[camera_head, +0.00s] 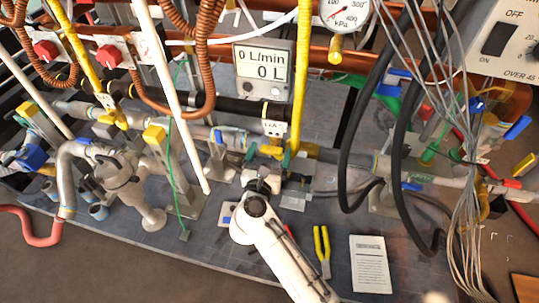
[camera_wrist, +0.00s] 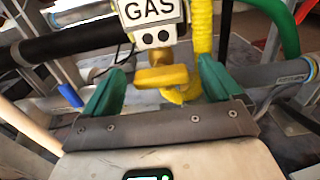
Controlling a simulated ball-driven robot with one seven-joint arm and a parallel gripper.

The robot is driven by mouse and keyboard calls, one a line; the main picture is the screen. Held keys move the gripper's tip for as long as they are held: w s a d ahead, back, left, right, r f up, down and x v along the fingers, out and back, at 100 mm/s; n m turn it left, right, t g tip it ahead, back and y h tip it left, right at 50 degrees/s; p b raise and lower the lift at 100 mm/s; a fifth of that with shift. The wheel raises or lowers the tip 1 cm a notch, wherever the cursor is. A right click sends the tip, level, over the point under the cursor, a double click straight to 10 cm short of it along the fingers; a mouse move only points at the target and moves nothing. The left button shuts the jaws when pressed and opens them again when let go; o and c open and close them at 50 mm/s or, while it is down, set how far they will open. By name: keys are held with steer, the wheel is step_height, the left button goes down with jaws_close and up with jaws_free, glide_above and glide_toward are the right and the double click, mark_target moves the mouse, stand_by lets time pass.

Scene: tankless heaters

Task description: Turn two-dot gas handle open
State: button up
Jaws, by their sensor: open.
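The two-dot gas handle is a yellow lever (camera_wrist: 162,77) below a white GAS plate (camera_wrist: 150,12) with two dark dots under the lettering. In the wrist view it lies nearly crosswise. My gripper (camera_wrist: 160,68) is open, with one green finger on each side of the lever and a visible space at both sides. In the head view my gripper (camera_head: 269,154) is at the GAS plate (camera_head: 273,128) in the middle of the pipework, and it hides part of the handle.
A yellow corrugated hose (camera_wrist: 202,35) runs close beside the right finger. A grey pipe (camera_wrist: 285,72) passes behind on the right. The head view shows a flow meter (camera_head: 263,71) above, black hoses (camera_head: 346,150) to the right, and pliers (camera_head: 322,250) and a paper sheet (camera_head: 370,264) below.

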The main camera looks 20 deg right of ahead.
steer(key=shift+c, duration=0.4)
steer(key=c, duration=1)
